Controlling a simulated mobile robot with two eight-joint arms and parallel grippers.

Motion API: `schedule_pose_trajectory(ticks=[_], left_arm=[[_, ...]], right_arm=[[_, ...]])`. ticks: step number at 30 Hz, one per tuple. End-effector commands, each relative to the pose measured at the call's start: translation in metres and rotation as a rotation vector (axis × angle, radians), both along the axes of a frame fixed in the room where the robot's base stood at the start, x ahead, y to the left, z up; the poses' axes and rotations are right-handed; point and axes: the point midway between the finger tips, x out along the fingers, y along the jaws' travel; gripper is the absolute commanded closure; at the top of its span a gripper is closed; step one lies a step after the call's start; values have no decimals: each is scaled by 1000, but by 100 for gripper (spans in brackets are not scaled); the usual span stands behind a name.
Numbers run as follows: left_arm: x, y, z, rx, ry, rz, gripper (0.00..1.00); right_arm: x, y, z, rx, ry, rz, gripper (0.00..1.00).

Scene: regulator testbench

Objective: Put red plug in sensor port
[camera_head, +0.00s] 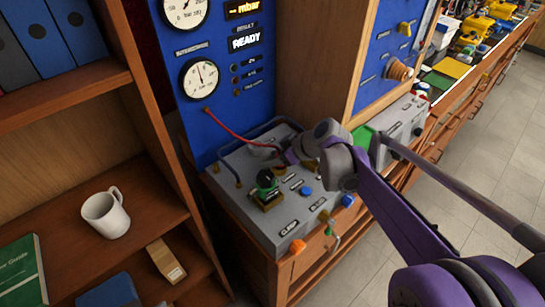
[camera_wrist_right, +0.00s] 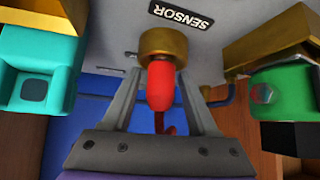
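The red plug (camera_wrist_right: 161,85) stands with its front end in the mouth of a brass port (camera_wrist_right: 163,42) beside the SENSOR label (camera_wrist_right: 181,14) in the right wrist view. How deep it sits cannot be told. My right gripper (camera_wrist_right: 161,80) has one finger on each side of the plug, with a narrow gap showing on both sides. In the head view my right gripper (camera_head: 293,155) is over the back of the grey bench box, and it hides the plug and port. The red cable (camera_head: 232,130) runs there from the blue panel. My left gripper is not in view.
In the wrist view a teal part (camera_wrist_right: 37,82) and a green part (camera_wrist_right: 283,92) flank the gripper. The grey box (camera_head: 245,205) carries a green-and-black fitting (camera_head: 267,184) and blue buttons. A wooden cabinet stands behind; a shelf with a white mug (camera_head: 105,214) is at left.

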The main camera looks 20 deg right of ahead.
Motion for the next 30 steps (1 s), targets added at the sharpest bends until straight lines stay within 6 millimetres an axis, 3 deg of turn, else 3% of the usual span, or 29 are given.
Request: schedule_pose_trajectory(ticks=[11, 24, 30], left_arm=[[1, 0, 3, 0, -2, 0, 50], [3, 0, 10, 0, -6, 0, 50], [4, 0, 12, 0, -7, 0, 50]], right_arm=[[-1, -1, 6, 0, 0, -1, 39], [-52, -36, 66, -1, 1, -4, 39], [-67, -46, 84, 1, 0, -2, 39]])
